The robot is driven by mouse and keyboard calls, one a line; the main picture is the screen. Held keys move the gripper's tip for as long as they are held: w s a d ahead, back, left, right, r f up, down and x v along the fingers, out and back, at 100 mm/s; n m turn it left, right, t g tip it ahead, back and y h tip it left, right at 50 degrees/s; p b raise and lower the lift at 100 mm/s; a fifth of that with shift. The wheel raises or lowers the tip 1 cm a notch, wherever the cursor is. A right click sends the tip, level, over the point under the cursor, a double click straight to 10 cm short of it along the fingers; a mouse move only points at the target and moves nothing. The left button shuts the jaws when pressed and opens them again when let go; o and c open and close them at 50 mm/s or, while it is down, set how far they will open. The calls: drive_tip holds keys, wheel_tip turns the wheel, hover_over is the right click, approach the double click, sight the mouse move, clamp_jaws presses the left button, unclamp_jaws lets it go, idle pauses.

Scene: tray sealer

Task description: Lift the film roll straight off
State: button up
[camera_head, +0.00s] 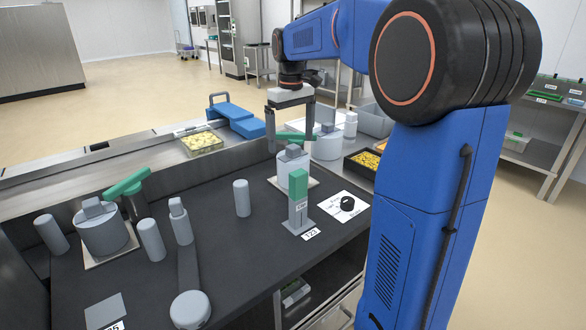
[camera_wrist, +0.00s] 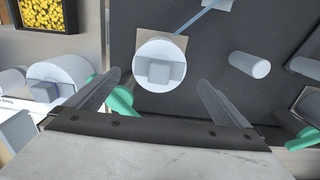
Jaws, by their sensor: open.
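A white upright cylinder with a grey block on top, which looks like the film roll (camera_head: 291,172), stands on a pale square plate on the dark worktop. It also shows in the wrist view (camera_wrist: 141,75), seen from above. My gripper (camera_head: 290,146) is open and points down above this roll. In the wrist view the two fingers (camera_wrist: 160,80) are spread to either side of the grey block, with nothing held. I cannot tell how far the fingertips are above it. A similar cylinder with a block (camera_head: 328,147) stands just behind and to the right.
A green lever (camera_head: 290,135) is close behind the fingers. A green-topped post (camera_head: 298,186) stands in front of the roll. Another cylinder (camera_head: 101,236) with a green handle (camera_head: 127,183) stands at the left.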

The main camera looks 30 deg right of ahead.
sight(293, 161)
drive_tip(key=shift+s+d+f, duration=0.1)
drive_tip(key=shift+s+f, duration=0.05)
drive_tip(key=shift+f, duration=2.05)
drive_tip(key=shift+s+d+f, duration=0.1)
drive_tip(key=shift+f, duration=2.05)
drive_tip(key=c, duration=1.1)
